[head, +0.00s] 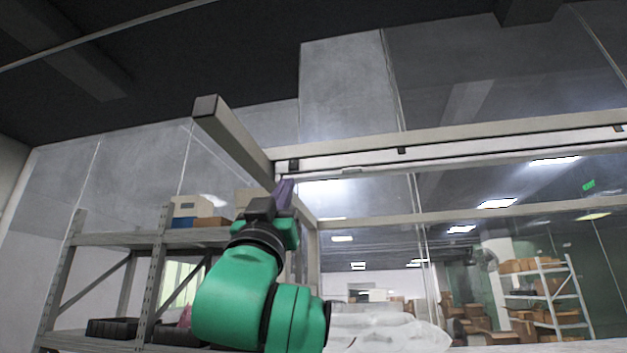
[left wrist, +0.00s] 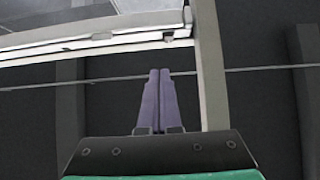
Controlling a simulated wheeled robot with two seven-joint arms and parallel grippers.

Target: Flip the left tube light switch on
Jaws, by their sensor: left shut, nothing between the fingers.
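The tube light (head: 450,151) is a long pale strip under a horizontal beam of the metal frame. In the left wrist view the tube light (left wrist: 90,42) runs in from the left, its end near the upright beam. A small dark part (head: 294,165) sits at its left end in the head view; I cannot tell whether this is the switch or how it is set. My left gripper (head: 287,182) is raised just below that end, its purple fingers together and empty. In the left wrist view the fingertips (left wrist: 159,71) point toward the light's end; contact cannot be told. My right gripper is not in view.
A metal frame beam (head: 240,140) juts out above my left gripper. A grey shelf (head: 110,239) with boxes stands behind at left. A glass wall and a far shelf (head: 550,296) with cartons are at right. The space below the light to the right looks open.

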